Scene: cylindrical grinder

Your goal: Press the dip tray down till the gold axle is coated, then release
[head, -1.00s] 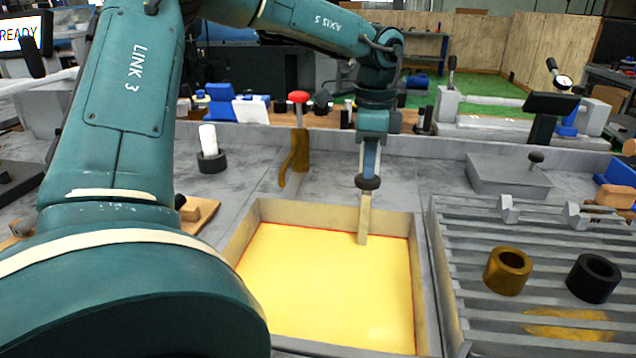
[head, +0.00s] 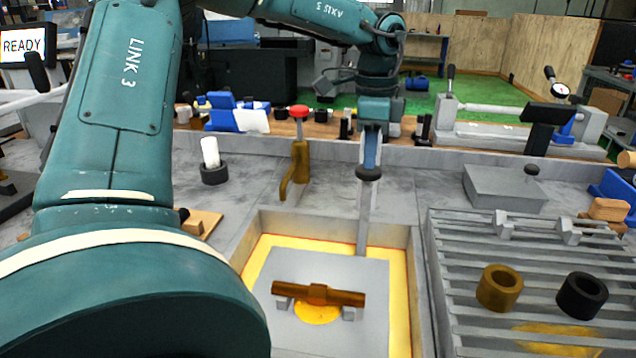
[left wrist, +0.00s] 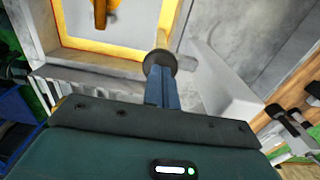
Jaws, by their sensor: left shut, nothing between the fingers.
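The dip tray (head: 365,280) is a flat grey plate, raised clear of the yellow liquid in a rectangular tank. The brownish-gold axle (head: 318,292) lies across two small supports on it, with a yellow patch beneath. The tray's upright post (head: 362,215) ends in a round black knob (head: 368,174). My left gripper (head: 369,161) is shut and empty, its blue fingers pointing down right at the knob's top; I cannot tell if they still touch. The left wrist view shows the knob (left wrist: 160,63) at the fingertips. My right gripper is not in view.
A slatted grey rack (head: 450,280) right of the tank holds a gold ring (head: 499,288) and a black ring (head: 582,296). Behind the tank stands a brass tap (head: 298,165) with a red top. A white cylinder (head: 210,152) sits in a black ring at left.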

